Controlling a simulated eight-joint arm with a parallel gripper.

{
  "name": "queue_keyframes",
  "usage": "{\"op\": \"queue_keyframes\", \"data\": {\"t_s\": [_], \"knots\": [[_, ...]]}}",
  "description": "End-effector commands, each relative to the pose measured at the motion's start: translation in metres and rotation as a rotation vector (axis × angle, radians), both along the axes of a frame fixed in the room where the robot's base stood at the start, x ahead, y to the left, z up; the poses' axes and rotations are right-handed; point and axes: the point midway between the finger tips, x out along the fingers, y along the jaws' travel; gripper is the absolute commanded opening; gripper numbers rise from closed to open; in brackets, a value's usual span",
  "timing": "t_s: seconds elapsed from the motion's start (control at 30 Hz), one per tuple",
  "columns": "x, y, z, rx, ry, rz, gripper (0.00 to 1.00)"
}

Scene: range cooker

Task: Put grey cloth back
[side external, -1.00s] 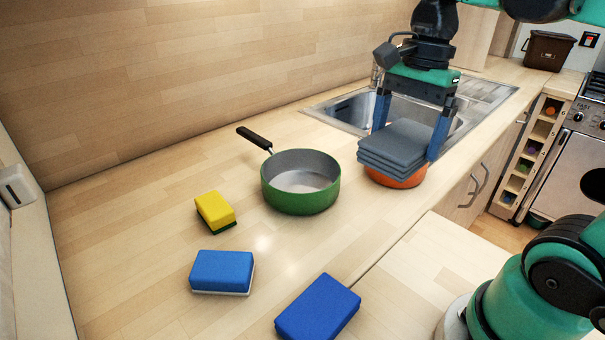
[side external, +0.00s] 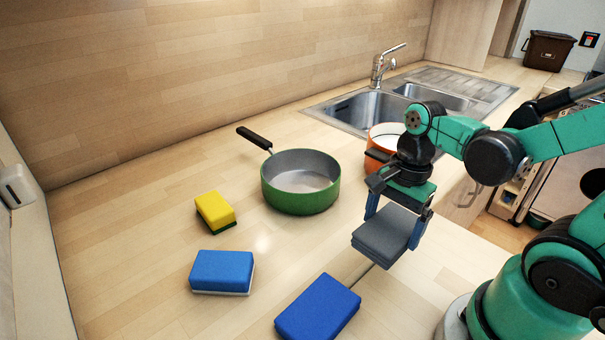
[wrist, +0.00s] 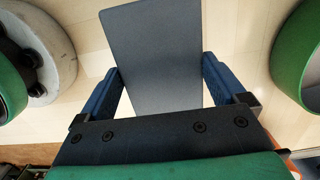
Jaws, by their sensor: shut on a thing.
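The folded grey cloth (side external: 386,236) is a stack of flat layers. My gripper (side external: 393,221) is shut on it, with one blue finger on each side. The cloth is near the front edge of the counter in the side view; I cannot tell whether it touches the surface. In the wrist view the cloth (wrist: 157,58) lies between the two fingers of my gripper (wrist: 160,85) and sticks out ahead of them. An orange pot (side external: 378,141) stands behind my gripper, partly hidden by my arm.
A green pan (side external: 300,195) with a black handle stands left of the cloth. A yellow sponge (side external: 215,210), a blue sponge (side external: 221,270) and a darker blue sponge (side external: 318,308) lie toward the front left. The sink (side external: 362,108) is at the back. Counter between pan and sponges is clear.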

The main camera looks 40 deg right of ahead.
Motion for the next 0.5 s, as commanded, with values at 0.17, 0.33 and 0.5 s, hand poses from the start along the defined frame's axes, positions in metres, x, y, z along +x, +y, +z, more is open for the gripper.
{"op": "queue_keyframes", "data": {"t_s": [0.17,0.33,0.5], "knots": [[0.001,0.000,-0.013,0.000,0.000,0.000,0.49],[0.000,0.000,-0.019,0.000,0.000,0.000,0.49],[0.001,0.000,-0.035,0.000,0.000,0.000,0.49]]}}
